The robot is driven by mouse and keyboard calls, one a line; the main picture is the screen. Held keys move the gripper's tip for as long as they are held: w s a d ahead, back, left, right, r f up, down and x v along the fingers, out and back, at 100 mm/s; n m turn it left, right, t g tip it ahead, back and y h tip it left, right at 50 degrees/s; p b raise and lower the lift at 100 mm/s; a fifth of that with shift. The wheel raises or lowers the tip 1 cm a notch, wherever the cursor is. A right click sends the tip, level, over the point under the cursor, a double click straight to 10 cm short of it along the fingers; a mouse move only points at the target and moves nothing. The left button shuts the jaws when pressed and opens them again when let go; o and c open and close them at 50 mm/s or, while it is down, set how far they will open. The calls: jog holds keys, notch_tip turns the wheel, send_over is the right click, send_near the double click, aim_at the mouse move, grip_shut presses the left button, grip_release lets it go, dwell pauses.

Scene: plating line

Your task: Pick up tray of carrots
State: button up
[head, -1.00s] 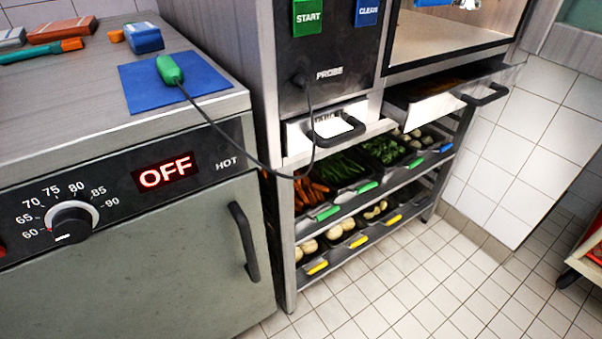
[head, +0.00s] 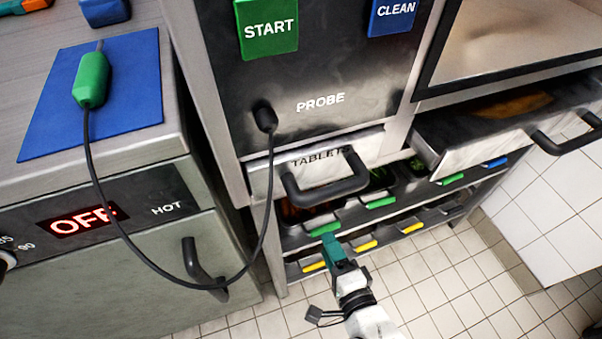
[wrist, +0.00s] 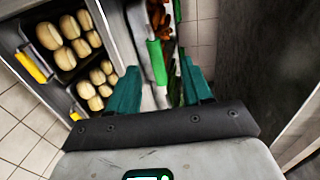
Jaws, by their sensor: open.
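The tray of carrots sits on the upper rack shelf at its left end. Its green handle (head: 325,229) shows in the head view, with the orange carrots (head: 290,211) mostly in shadow behind it. My gripper (head: 332,245) has teal fingers and is just in front of and below that handle. In the wrist view my gripper (wrist: 162,80) is open, and the green handle (wrist: 156,62) of the carrot tray lies between and beyond the fingertips. Some carrots (wrist: 162,20) show past it. I cannot tell whether a finger touches the handle.
Other green-handled trays (head: 380,202) stand to the right on the same shelf. Yellow-handled trays (head: 366,246) are below; the wrist view shows pale round vegetables (wrist: 75,40) there. A tablets drawer (head: 320,170) and the probe cable (head: 262,225) hang above and left. The tiled floor is clear.

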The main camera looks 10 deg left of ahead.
aim_at(319, 229)
jog(key=x, duration=0.2)
jog(key=b+x, duration=0.1)
jog(key=x, duration=0.1)
jog(key=b+x, duration=0.1)
jog(key=x, duration=0.2)
jog(key=shift+s+d+f, duration=0.1)
jog(key=shift+f, duration=0.25)
jog(key=shift+w+a+b, duration=0.3)
jog(key=shift+w+a, duration=0.05)
jog(key=shift+w, duration=0.15)
jog(key=shift+c, duration=0.2)
grip_shut()
jog(key=shift+r, duration=0.15)
